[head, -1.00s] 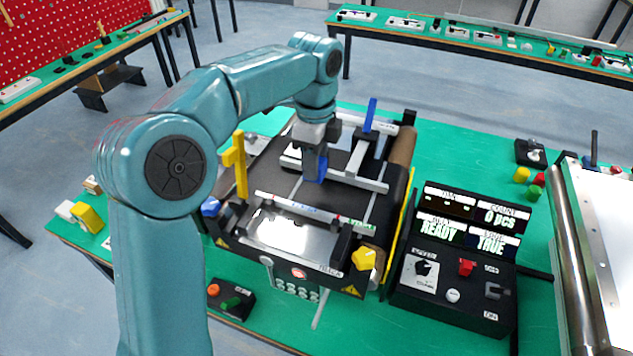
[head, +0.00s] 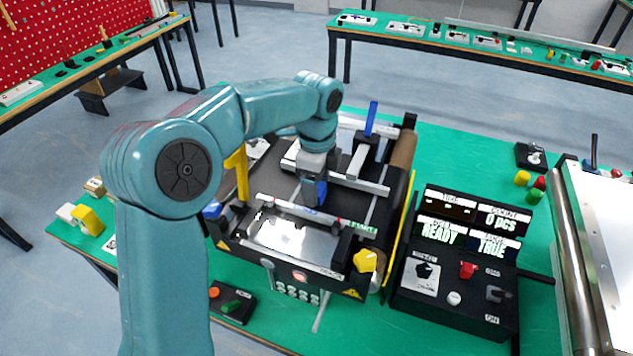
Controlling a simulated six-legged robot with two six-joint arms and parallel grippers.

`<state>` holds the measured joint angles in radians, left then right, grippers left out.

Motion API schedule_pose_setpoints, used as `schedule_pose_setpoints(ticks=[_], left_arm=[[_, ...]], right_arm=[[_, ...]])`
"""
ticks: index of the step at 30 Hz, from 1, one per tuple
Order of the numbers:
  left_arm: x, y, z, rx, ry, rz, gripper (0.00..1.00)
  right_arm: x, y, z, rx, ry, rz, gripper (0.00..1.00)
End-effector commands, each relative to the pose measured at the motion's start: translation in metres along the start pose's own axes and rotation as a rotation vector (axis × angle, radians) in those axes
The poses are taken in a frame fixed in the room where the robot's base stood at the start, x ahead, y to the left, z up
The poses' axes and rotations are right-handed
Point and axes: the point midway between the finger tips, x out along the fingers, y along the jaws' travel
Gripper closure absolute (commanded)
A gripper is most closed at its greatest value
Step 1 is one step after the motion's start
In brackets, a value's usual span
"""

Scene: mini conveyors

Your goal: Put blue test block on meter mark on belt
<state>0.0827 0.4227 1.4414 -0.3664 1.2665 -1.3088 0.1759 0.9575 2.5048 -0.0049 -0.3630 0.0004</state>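The blue test block (head: 322,192) is between the fingers of my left gripper (head: 314,194), which is shut on it. They are low over the black belt (head: 351,203) of the mini conveyor, just behind the front cross rail. Whether the block touches the belt cannot be told. A pale line (head: 373,212) crosses the belt to the right of the block; another pale line shows close to the gripper's left, partly hidden by it. My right gripper is not in view.
A grey rail (head: 372,187) with a blue-handled slide stands behind the block. A ruler-like front rail (head: 284,207) lies before it. A yellow post (head: 239,174) stands left. A control console (head: 456,268) stands right, showing READY.

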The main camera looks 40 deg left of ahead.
Motion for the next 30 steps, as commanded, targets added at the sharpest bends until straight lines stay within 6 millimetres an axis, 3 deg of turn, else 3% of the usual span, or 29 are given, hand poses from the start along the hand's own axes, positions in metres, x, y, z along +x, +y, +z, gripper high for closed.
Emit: schedule_pose_setpoints(ticks=[8, 12, 24, 30], left_arm=[[0.0, 0.0, 0.0, 0.0, 0.0, 0.001, 0.33], [-0.01, -0.001, 0.0, 0.0, 0.0, -0.002, 0.33], [-0.098, -0.001, -0.001, 0.0, 0.001, -0.002, 0.33], [-0.121, -0.001, 0.0, 0.001, 0.0, -0.001, 0.33]], right_arm=[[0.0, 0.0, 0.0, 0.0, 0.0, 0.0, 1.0], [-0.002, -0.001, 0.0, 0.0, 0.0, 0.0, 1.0], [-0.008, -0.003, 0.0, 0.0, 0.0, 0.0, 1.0], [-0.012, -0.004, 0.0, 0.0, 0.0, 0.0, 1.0]])
